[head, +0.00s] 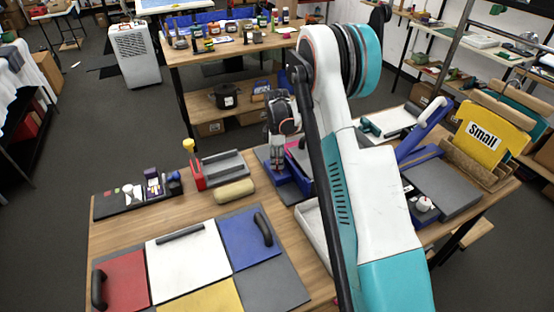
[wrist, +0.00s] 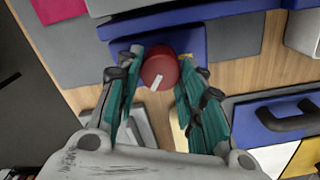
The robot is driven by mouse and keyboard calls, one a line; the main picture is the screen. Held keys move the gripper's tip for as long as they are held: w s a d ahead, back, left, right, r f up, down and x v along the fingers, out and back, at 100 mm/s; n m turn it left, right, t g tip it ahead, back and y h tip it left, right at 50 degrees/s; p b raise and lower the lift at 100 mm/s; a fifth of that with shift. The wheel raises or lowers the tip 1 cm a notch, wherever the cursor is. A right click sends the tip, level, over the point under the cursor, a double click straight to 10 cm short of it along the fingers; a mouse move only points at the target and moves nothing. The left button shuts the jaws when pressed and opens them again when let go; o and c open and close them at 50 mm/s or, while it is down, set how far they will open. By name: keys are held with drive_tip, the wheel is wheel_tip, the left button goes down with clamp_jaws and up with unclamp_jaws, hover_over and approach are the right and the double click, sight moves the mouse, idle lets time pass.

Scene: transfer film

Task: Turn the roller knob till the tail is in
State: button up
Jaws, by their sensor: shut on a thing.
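The roller knob (wrist: 159,70) is a red round knob with a white mark line on its face, seen in the wrist view. In the head view my gripper (head: 277,165) points down at the unit. The white mark slants up to the right. A pink sheet (wrist: 58,8) lies beyond the unit. I cannot make out the tail.
Coloured panels with handles (head: 195,260) cover the near table. A white tray (head: 312,235) stands close on the near side. Bare wood shows between.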

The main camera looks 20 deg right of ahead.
sight(277, 160)
drive_tip(key=m+b, duration=0.2)
drive_tip(key=m, duration=0.1)
drive_tip(key=shift+f, duration=0.1)
drive_tip(key=m+b, duration=0.2)
drive_tip(key=m, duration=0.2)
drive_tip(key=shift+w+m, duration=0.1)
drive_tip(key=shift+m, duration=0.3)
drive_tip(key=m+b, duration=0.1)
drive_tip(key=m, duration=0.3)
drive_tip(key=shift+b, duration=0.4)
drive_tip(key=shift+d+m+b, duration=0.1)
drive_tip(key=shift+m+b, duration=0.4)
drive_tip(key=shift+m, duration=1.6)
drive_tip(key=shift+r, duration=0.2)
drive_tip(key=o, duration=1.1)
drive_tip(key=shift+c, duration=0.2)
wheel_tip(277, 160, up, 12)
